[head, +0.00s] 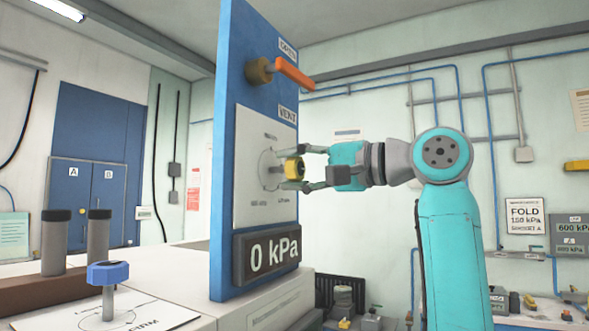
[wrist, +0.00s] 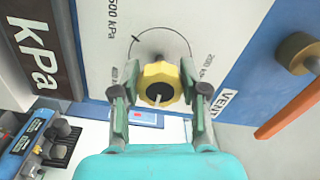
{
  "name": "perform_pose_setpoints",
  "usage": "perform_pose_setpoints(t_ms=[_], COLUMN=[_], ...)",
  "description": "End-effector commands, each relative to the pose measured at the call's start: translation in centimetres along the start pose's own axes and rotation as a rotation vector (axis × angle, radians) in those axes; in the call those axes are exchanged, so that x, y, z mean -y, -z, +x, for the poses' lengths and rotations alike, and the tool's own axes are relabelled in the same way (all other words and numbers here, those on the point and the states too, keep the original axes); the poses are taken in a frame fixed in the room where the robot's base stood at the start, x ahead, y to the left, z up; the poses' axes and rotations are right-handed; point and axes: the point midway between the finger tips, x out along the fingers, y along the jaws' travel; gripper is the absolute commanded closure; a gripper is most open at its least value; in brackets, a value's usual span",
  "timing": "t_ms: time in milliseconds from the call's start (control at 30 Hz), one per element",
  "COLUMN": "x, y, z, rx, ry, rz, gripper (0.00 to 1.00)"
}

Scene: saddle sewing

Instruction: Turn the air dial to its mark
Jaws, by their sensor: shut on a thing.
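The air dial is a yellow ribbed knob (head: 294,168) on a white plate (head: 252,202) fixed to an upright blue panel (head: 233,110). It also shows in the wrist view (wrist: 159,72), with a dark centre and a small pale line on its face. My gripper (wrist: 158,90) has one finger on each side of the knob and is shut on it. A thin circle with a short black tick (wrist: 135,38) surrounds the knob, with kPa labels around it. The display (head: 268,257) below reads 0 kPa.
An orange lever (head: 294,73) sticks out above the dial, between OPEN and VENT labels. A blue-topped knob (head: 108,272) and two dark-capped cylinders (head: 55,242) stand on the left bench. Open air lies right of the panel, around my arm.

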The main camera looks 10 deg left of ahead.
Motion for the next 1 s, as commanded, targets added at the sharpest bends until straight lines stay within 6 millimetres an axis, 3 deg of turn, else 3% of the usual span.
perform_pose_setpoints(t_ms=[1000], x=[-0.48], y=[0.16], z=[0.02], rx=[0.003], ry=[-0.002], rz=[-0.961], gripper=[0.91])
